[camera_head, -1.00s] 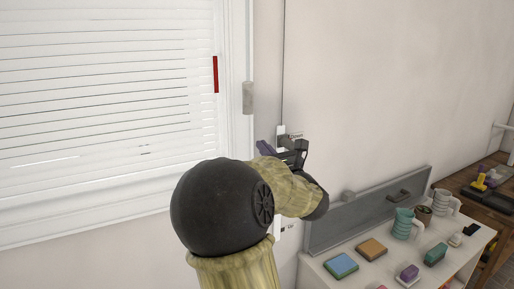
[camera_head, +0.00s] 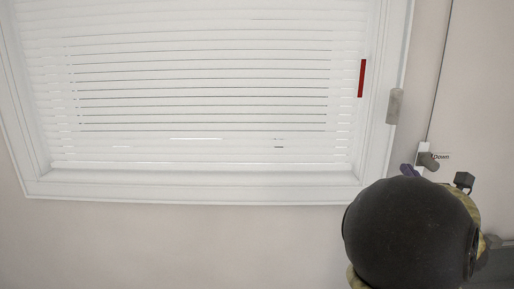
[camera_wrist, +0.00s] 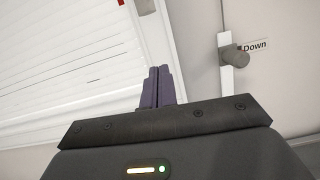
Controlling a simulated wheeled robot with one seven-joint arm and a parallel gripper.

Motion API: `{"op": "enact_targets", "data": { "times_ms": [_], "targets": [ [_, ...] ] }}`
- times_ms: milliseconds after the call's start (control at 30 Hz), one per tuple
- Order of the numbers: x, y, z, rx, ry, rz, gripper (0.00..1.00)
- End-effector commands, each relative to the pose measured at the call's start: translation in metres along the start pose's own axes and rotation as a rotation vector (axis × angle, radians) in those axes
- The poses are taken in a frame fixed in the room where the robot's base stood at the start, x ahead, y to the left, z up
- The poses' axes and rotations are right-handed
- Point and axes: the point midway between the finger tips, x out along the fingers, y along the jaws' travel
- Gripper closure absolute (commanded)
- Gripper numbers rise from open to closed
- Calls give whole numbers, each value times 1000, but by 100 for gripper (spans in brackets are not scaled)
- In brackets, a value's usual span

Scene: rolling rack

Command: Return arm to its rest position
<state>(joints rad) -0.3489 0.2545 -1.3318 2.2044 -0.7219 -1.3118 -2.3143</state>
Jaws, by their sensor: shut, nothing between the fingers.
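My gripper (camera_wrist: 157,88) shows in the wrist view with its two purple fingers pressed together and nothing between them. It points up toward the window blind and wall, touching nothing that I can see. In the head view, my arm's large dark round joint hides most of it; only a bit of purple finger (camera_head: 408,170) shows beside the wall switch. The grey knob (camera_wrist: 235,57) on a white strip, marked "Down", is to the right of my gripper and apart from it. The knob also shows in the head view (camera_head: 428,162).
A white window blind (camera_head: 200,90) in a white frame fills the left and middle. A red strip (camera_head: 362,78) and a grey cylinder (camera_head: 395,105) hang near its right edge. A grey panel (camera_head: 497,262) shows partly at lower right. The wall below the window is clear.

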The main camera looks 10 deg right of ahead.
Motion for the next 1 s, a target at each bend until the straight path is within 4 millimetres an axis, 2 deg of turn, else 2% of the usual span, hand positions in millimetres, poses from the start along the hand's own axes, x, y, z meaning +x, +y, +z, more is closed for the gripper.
{"op": "enact_targets", "data": {
  "times_ms": [167,267,533,767,1000],
  "targets": [
    [5,0,-35,308,74,-98,100],
    [5,5,-65,561,134,-190,100],
    [-14,40,-148,1222,278,-500,100],
    [-55,91,-208,1695,366,-860,100],
    [-122,155,-252,2038,377,-1355,100]
  ]
}}
